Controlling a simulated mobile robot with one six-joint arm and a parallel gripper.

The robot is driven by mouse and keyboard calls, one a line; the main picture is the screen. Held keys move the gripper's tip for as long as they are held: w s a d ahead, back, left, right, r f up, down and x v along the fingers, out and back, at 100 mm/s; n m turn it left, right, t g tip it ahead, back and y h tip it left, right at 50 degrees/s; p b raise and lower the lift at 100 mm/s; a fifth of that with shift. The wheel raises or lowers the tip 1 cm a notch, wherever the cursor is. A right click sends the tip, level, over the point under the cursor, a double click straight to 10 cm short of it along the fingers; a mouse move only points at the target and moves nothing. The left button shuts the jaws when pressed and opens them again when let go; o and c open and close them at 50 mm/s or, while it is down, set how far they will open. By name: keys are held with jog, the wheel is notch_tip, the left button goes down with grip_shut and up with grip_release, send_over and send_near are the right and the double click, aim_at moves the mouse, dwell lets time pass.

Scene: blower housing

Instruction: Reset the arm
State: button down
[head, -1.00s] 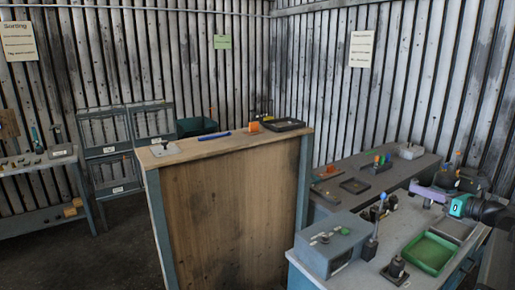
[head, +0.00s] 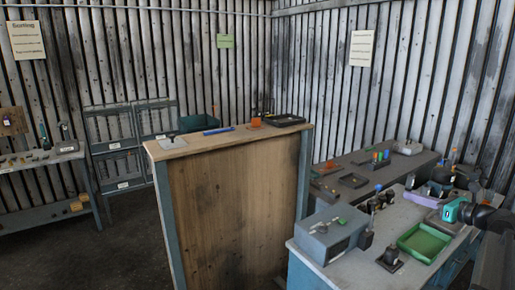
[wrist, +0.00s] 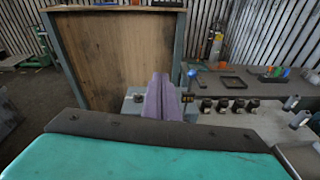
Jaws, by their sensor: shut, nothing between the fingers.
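My gripper (head: 412,195) is at the right of the head view, over the back of the light grey workbench top. Its teal body and purple fingers stand out against the dark bench behind. In the wrist view the two purple fingers (wrist: 160,80) lie side by side, shut, with nothing seen between them. They point away from the camera towards the wooden panel, and their lower ends are behind the teal body.
A green tray (head: 424,243) and a grey box (head: 331,233) stand on the workbench below and left of my gripper. A tall wooden-panelled counter (head: 235,210) stands in the middle. A shelf rack (head: 118,150) is behind it. Open floor (head: 130,240) lies at left.

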jog(key=a+f+n+g+h, duration=0.1)
jog(key=a+f+n+g, duration=0.65)
jog(key=a+f, duration=1.2)
jog(key=s+a+f+n+g+h, duration=0.2)
jog(key=s+a+f+n, duration=0.4)
jog(key=f, duration=0.4)
jog(key=s+a+f+n+g+h, duration=0.1)
jog(key=s+a+f+n+g, duration=0.1)
jog(key=s+a+f+n, duration=0.4)
jog(key=s+a+f+n+g+h+b, duration=0.1)
jog(key=s+f+n+b, duration=0.3)
jog(key=s+f, duration=0.7)
jog(key=s+a+f+n+g+h+b, duration=0.1)
jog(key=s+f+n+g+h+b, duration=0.1)
jog(key=s+f, duration=0.9)
jog(key=s+a+f+n+g+h+b, duration=0.1)
jog(key=s+f+n+g+b, duration=0.4)
jog(key=f, duration=1.5)
jog(key=s+b, duration=0.2)
jog(key=s, duration=0.3)
jog(key=shift+s+a+f+n, duration=0.35)
jog(key=shift+s+a, duration=0.05)
